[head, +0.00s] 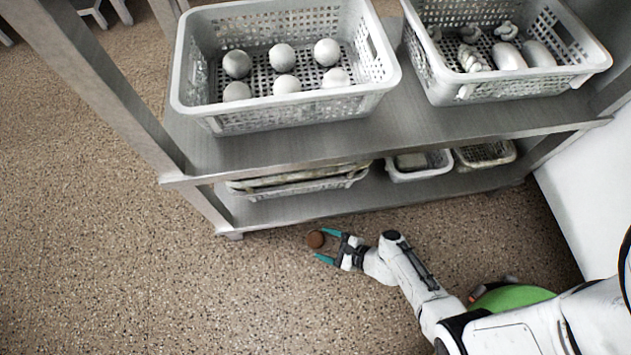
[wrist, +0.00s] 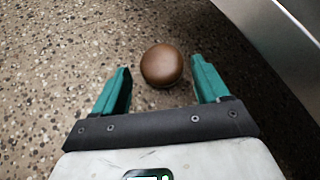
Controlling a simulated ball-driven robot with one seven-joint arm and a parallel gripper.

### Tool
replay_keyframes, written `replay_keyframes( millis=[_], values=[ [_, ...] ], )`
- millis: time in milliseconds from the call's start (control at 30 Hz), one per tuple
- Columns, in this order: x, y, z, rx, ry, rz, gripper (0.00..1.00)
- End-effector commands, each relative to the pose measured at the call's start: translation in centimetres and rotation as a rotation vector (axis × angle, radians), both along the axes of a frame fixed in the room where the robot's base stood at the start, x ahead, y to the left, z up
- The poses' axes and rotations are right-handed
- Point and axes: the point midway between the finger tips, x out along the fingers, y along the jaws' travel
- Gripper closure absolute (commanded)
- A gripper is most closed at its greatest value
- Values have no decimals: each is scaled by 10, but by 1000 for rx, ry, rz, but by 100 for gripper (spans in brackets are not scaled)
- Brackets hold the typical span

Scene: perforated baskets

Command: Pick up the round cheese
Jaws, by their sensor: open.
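The round cheese (head: 316,240) is a small, smooth brown round thing, seen against the speckled floor in front of the shelf. It also shows in the wrist view (wrist: 161,65), just ahead of and between the tips of my fingers. My gripper (head: 321,244) is open, with teal fingers spread to either side of the cheese. In the wrist view a gap shows between the cheese and each finger. I cannot tell how far the cheese is beyond the fingertips in depth.
A grey metal shelf (head: 270,155) stands behind; its edge also runs close by on the right in the wrist view (wrist: 275,35). Perforated baskets with pale round (head: 180,98) and long (head: 590,68) things stand on top. Lower baskets (head: 300,190) sit beneath. Floor at left is clear.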

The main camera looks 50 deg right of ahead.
Motion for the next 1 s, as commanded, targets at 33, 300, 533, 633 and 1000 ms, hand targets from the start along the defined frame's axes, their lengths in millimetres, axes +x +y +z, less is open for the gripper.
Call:
replay_keyframes(
  millis=[33,300,533,633,1000],
  values=[
    [6,2,-11,0,-1,2,25],
    [26,9,-19,0,1,0,25],
    [26,9,-18,0,1,0,27],
    [26,9,-18,0,1,0,37],
    [26,9,-17,-1,0,1,72]
  ],
)
